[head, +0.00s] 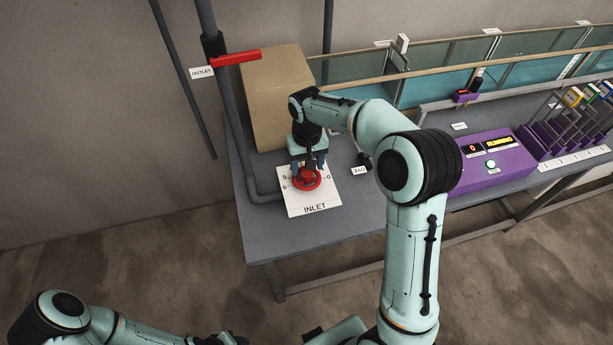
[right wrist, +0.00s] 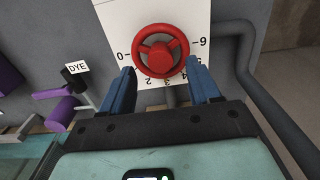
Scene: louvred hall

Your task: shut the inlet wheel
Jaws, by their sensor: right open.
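The red inlet wheel (head: 307,181) lies on a white plate (head: 314,203) marked INLET on the grey bench. My right gripper (head: 309,164) is directly above the wheel, pointing down, and partly hides it. In the right wrist view the wheel (right wrist: 160,52) shows its spokes and a round hub. There, my right gripper's blue fingers (right wrist: 160,80) are spread apart, one toward each side of the wheel, with nothing held between them. I cannot tell if the fingertips touch the rim. My left arm shows at the bottom left; its gripper is out of view.
A cardboard-coloured box (head: 277,92) stands behind the wheel. A grey pipe (head: 238,160) runs down beside it, with a red OUTLET lever (head: 236,58) above. A DYE tag (right wrist: 77,68) and valve are close by. A purple console (head: 491,168) sits to the right.

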